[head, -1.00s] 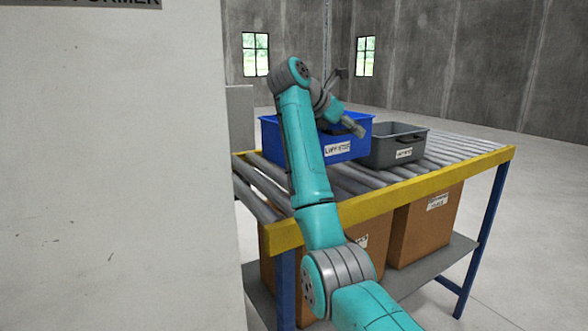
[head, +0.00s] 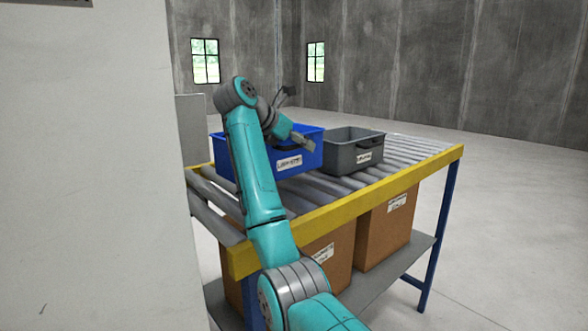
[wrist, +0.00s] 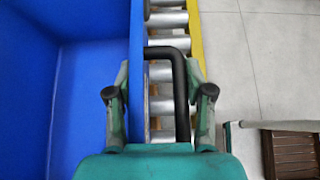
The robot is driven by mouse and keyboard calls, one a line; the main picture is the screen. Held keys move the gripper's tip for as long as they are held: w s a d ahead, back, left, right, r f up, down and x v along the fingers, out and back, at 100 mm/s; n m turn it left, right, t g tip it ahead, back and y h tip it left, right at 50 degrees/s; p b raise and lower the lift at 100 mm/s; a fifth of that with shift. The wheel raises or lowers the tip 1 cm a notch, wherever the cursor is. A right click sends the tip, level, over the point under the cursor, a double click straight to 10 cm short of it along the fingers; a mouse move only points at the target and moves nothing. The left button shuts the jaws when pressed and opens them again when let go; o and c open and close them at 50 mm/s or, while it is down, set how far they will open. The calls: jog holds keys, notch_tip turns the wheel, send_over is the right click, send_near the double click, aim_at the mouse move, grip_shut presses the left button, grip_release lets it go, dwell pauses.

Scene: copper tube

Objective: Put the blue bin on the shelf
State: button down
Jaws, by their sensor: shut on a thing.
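The blue bin (head: 298,161) with a white label stands on the roller table (head: 412,155), left of a grey bin. My gripper (head: 303,140) is at the bin's upper part, with my arm covering some of its front. In the wrist view the bin's blue wall (wrist: 137,80) and black handle bar (wrist: 181,95) lie between the two fingers of my gripper (wrist: 158,95). My gripper is shut on the blue bin; the exact contact is hard to see. A grey lower shelf (head: 412,250) runs under the rollers; I cannot tell if it is the task's shelf.
The grey bin (head: 345,157) stands close to the right of the blue bin. Cardboard boxes (head: 385,235) stand on the lower shelf. A pale wall or panel (head: 80,160) fills the left of the head view. Open floor (head: 500,240) lies to the right.

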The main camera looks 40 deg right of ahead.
aim_at(288, 159)
notch_tip(288, 159, down, 6)
jog(key=shift+r, duration=0.15)
jog(key=shift+c, duration=2.2)
grip_release()
